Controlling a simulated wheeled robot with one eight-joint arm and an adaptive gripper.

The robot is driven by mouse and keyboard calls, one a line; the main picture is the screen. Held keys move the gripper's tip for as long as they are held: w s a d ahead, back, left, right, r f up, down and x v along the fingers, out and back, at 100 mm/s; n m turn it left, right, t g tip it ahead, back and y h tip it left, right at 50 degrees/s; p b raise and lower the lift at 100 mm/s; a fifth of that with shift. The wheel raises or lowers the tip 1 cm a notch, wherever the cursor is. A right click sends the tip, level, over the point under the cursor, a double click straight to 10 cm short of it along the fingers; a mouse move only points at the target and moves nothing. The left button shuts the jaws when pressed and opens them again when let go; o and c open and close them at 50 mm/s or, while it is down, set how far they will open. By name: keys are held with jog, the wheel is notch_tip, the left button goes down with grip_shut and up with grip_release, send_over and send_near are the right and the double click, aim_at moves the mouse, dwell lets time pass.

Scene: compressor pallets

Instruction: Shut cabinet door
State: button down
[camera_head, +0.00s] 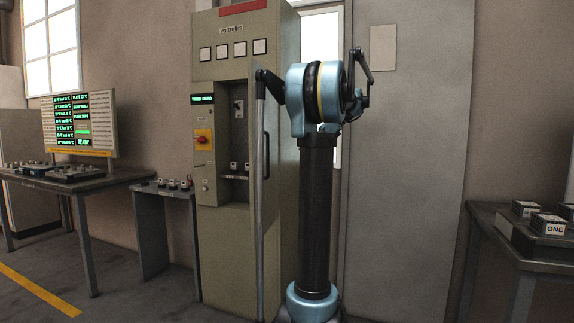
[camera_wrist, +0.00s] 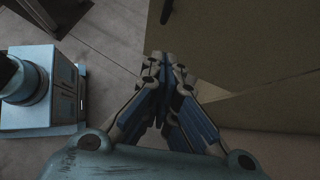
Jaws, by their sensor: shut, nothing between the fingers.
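The tall beige cabinet (camera_head: 228,72) stands against the back wall, with its inner panel of switches exposed. Its door is swung out towards me and shows nearly edge-on as a narrow pale strip (camera_head: 260,210). A dark bar handle (camera_head: 266,155) is beside that strip. My gripper (camera_head: 262,77) is near the top of the door edge in the head view; whether it touches cannot be told. In the wrist view my gripper (camera_wrist: 165,62) is shut and empty, with beige panel surfaces (camera_wrist: 240,50) close on its right.
A table with a lit display (camera_head: 85,120) stands at the left, with a small bench of buttons (camera_head: 165,187) beside the cabinet. A table with labelled boxes (camera_head: 545,224) is at the right. A grey wall door (camera_head: 410,180) is behind my arm. Floor shows at front left.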

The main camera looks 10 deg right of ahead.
jog(key=a+r+x, duration=0.2)
jog(key=x, duration=1)
jog(key=shift+w+a+f, duration=0.15)
jog(key=shift+w+f, duration=0.05)
jog(key=shift+w, duration=0.1)
